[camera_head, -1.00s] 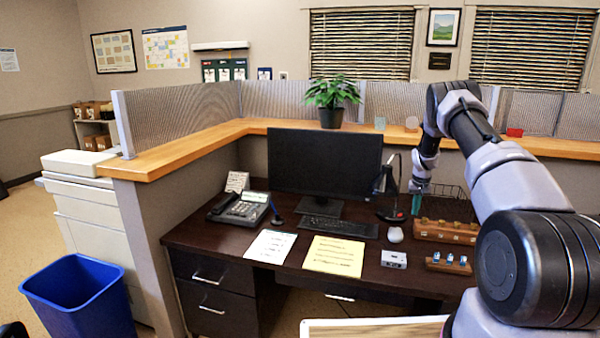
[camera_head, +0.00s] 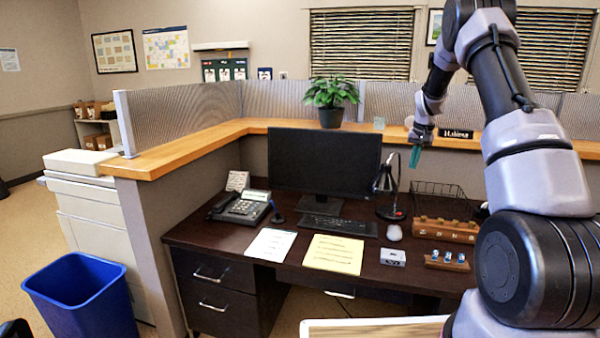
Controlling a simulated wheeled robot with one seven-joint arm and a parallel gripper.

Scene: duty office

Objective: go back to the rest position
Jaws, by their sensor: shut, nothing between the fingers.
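My gripper (camera_head: 414,157) shows in the head view at the right, with teal fingers pointing down. It is shut, with nothing between its fingers. It hangs in the air above the desk's right side, in front of the wooden ledge (camera_head: 560,146). My arm rises from the lower right and bends down to the gripper. The desk (camera_head: 220,238) lies below, and the gripper touches nothing that I can see.
A black desk lamp (camera_head: 390,185) and a wire basket (camera_head: 440,200) stand below the gripper. The monitor (camera_head: 323,170) is to the left. A wooden holder (camera_head: 447,230), a small box (camera_head: 392,257) and papers (camera_head: 334,254) lie on the desk. A plant (camera_head: 331,101) and a nameplate (camera_head: 455,133) stand on the ledge.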

